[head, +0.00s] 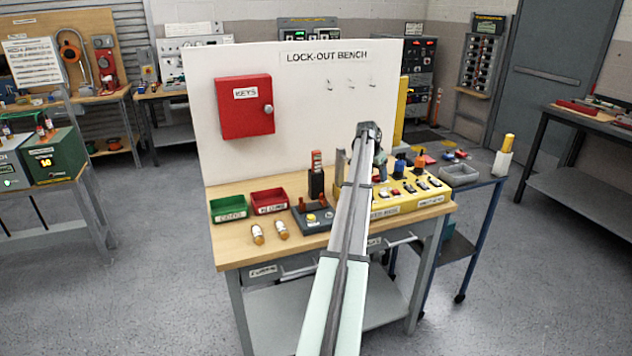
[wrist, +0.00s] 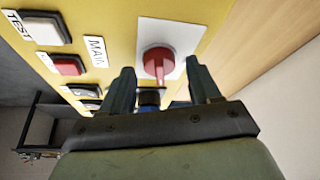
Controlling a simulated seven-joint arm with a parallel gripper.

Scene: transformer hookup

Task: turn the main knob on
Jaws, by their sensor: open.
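The main knob (wrist: 158,62) is red and sits on a white square plate on the yellow panel (wrist: 115,15), beside a label reading MAIN (wrist: 96,49). My gripper (wrist: 163,80) is open in the wrist view, with one finger to each side of the knob's near end; I cannot tell if either finger touches it. In the head view the yellow panel (head: 379,209) lies on the right of the bench, partly covered by my arm. I cannot make out the main knob or my fingertips there.
White, red and other buttons (wrist: 67,65) line the panel left of the knob. On the bench are green (head: 229,209) and red (head: 269,202) trays, a dark switch box (head: 313,220) and two fuses (head: 257,234). A white backboard (head: 300,120) with a red key box (head: 244,107) stands behind.

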